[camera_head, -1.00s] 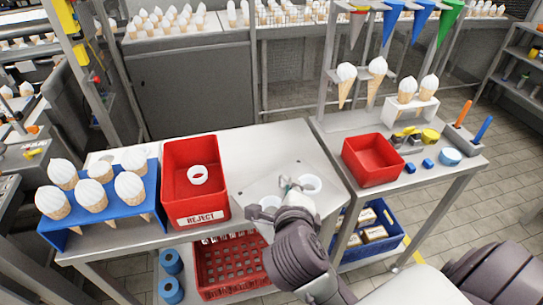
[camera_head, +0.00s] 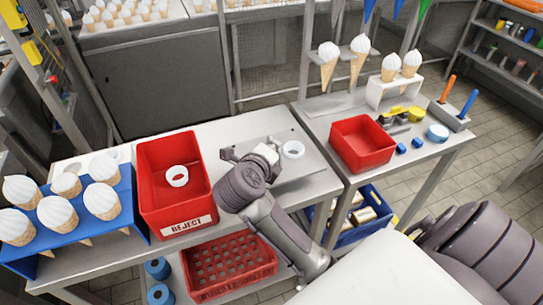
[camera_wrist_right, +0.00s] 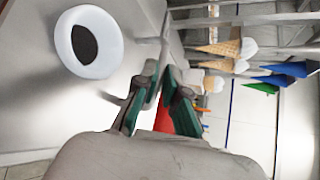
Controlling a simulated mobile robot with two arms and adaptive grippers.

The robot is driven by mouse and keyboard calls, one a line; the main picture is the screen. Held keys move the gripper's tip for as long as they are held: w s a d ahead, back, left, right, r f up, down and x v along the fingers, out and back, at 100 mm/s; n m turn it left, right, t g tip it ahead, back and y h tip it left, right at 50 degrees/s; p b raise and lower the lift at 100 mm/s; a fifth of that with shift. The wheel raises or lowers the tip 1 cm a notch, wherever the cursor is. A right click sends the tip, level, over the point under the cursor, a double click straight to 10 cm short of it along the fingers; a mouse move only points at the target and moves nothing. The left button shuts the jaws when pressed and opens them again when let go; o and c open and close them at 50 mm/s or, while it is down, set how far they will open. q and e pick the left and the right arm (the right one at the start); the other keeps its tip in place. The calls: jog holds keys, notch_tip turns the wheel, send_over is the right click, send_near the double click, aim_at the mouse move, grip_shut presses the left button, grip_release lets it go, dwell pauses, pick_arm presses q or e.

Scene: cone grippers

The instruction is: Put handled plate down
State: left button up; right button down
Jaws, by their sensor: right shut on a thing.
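The handled plate (camera_head: 300,169) is a flat grey sheet at the right end of the steel table, with a white ring (camera_head: 293,149) on it. The plate looks low, at about table height; I cannot tell whether it touches the table. My right gripper (camera_head: 262,148) is over its left part, its fingertips partly hidden by the wrist. In the right wrist view the green-padded fingers (camera_wrist_right: 157,98) are closed on a thin grey piece, seemingly the plate's handle, and the ring (camera_wrist_right: 89,43) shows at upper left. My left gripper is out of view.
A red REJECT bin (camera_head: 176,215) holding a white ring stands left of my arm. A blue rack (camera_head: 125,200) of cones is further left. Another red bin (camera_head: 362,146) stands on the right table (camera_head: 335,108). The back of the steel table (camera_head: 215,133) is clear.

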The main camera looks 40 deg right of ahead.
jog(key=shift+w+d+f, duration=0.2)
jog(key=shift+w+d, duration=0.15)
jog(key=shift+w, duration=0.1)
notch_tip(320, 180, down, 4)
jog(key=shift+r, duration=0.15)
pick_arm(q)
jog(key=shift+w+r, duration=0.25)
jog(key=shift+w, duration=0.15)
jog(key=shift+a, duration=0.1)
pick_arm(e)
jog(key=shift+f, duration=0.3)
jog(key=c, duration=1.2)
grip_release()
jog(key=shift+c, duration=0.2)
